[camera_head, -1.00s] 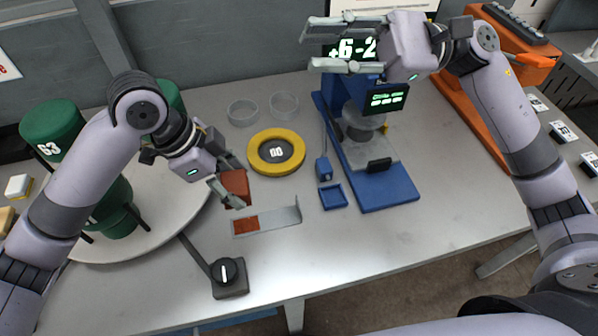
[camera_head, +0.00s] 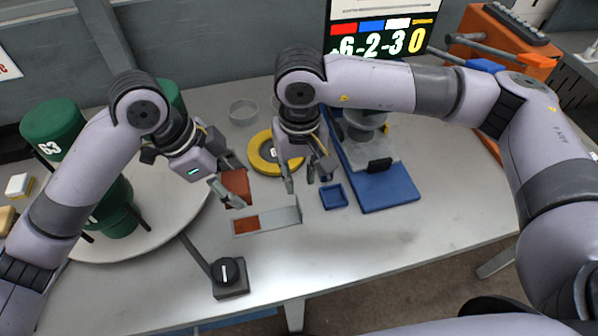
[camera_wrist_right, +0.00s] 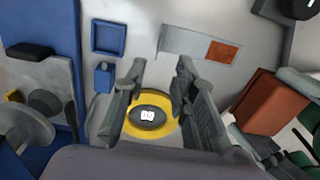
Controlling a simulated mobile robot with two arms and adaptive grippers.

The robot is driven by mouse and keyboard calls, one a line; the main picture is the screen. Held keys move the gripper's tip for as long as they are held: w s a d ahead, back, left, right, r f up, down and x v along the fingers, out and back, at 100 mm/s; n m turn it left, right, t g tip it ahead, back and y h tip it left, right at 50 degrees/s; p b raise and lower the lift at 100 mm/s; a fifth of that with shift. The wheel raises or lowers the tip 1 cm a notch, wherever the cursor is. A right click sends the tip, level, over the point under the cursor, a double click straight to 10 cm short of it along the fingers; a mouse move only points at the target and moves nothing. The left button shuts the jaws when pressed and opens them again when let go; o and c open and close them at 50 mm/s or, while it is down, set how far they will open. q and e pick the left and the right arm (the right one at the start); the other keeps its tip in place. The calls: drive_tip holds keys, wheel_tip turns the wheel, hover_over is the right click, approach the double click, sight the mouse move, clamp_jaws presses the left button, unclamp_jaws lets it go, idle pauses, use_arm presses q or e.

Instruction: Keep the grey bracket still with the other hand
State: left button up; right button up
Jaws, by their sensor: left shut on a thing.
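The grey bracket (camera_head: 280,216) lies on the bench with a red-brown patch at its left end and an upturned right end. It also shows in the right wrist view (camera_wrist_right: 186,41). My left gripper (camera_head: 230,184) is shut on a red-brown block (camera_head: 238,182), just behind the bracket's left end. The block also shows in the wrist view (camera_wrist_right: 270,102). My right gripper (camera_head: 307,185) is open and empty, pointing down above and behind the bracket's right end. In the wrist view its fingers (camera_wrist_right: 160,66) are spread apart, with the bracket beyond their tips.
A yellow ring (camera_head: 262,160) lies behind my right gripper. A blue tray (camera_head: 334,197) and a blue-based press (camera_head: 390,196) stand to the right. A black lever box (camera_head: 229,282) is in front. Green cylinders (camera_head: 52,128) stand left on a round plate.

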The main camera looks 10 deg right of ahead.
wheel_tip(320, 180, down, 12)
drive_tip(key=shift+r, duration=0.1)
idle(0.4)
clamp_jaws()
idle(1.1)
use_arm(q)
drive_tip(key=shift+f, duration=0.1)
idle(1.2)
drive_tip(key=shift+a, duration=0.15)
drive_tip(key=shift+a, duration=1.55)
use_arm(e)
drive_tip(key=shift+s, duration=0.1)
use_arm(q)
approach(239, 227)
drive_tip(key=shift+x, duration=2.5)
use_arm(e)
drive_tip(key=shift+f, duration=0.2)
